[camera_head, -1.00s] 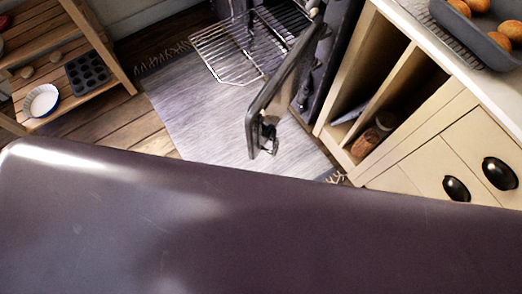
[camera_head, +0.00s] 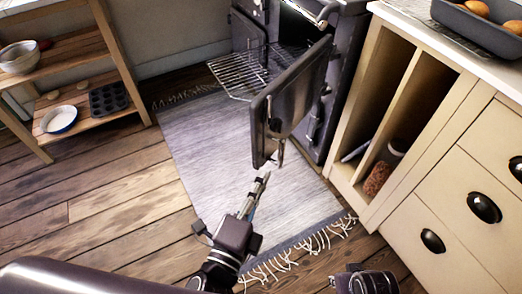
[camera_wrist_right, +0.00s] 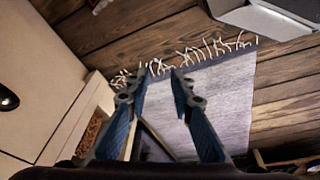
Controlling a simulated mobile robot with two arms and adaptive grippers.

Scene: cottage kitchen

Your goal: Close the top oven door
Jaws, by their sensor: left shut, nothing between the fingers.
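The dark oven door (camera_head: 292,98) stands swung wide open from the stove (camera_head: 345,75) in the head view. Its free edge points toward me, with a small latch or handle low near that edge. My left gripper (camera_head: 264,178) is shut and empty, with its fingers pointing up toward the door's lower free corner. It looks just below the corner in the picture; whether it touches cannot be told. My right gripper (camera_wrist_right: 159,76) is open and empty in the right wrist view, above the floor and rug. In the head view only part of my right arm shows at the bottom.
A wire rack (camera_head: 236,74) sticks out beyond the door, beside another dark panel (camera_head: 248,42). A cream cabinet (camera_head: 456,184) with open slots and drawers stands to the right. A wooden shelf (camera_head: 75,52) is at left. The grey rug (camera_head: 205,140) and floor between are clear.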

